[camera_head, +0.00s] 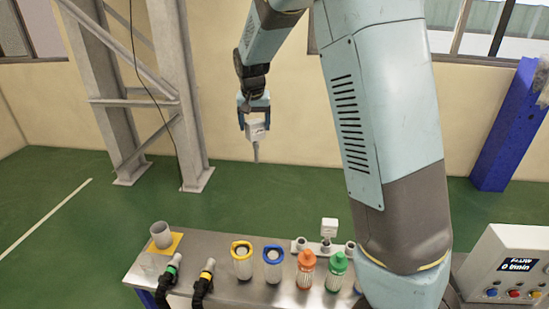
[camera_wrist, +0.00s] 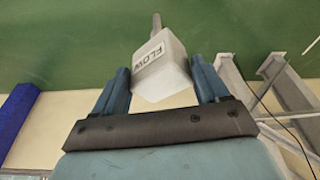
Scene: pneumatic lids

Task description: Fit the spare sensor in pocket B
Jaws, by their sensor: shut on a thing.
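My gripper (camera_head: 255,118) is shut on a white box-shaped sensor (camera_head: 257,132) with a thin metal stem, held high above and behind the bench. In the wrist view the sensor (camera_wrist: 158,65) sits between the blue fingers (camera_wrist: 160,88); its label reads FLOW and its stem points away from the gripper. A row of grey round fittings (camera_head: 300,244) stands at the back of the bench. A similar white box (camera_head: 329,227) rises over the row's middle. No letter B is readable, so I cannot tell which place is pocket B. My arm hides the bench's right part.
The metal bench (camera_head: 215,260) carries a grey cup (camera_head: 161,233), two black hose ends (camera_head: 204,280), yellow-rimmed (camera_head: 242,262) and blue-rimmed (camera_head: 273,265) containers, and orange (camera_head: 306,268) and green (camera_head: 337,270) bottles. A control box (camera_head: 515,262) reads 0 l/min. A steel column (camera_head: 180,90) stands behind.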

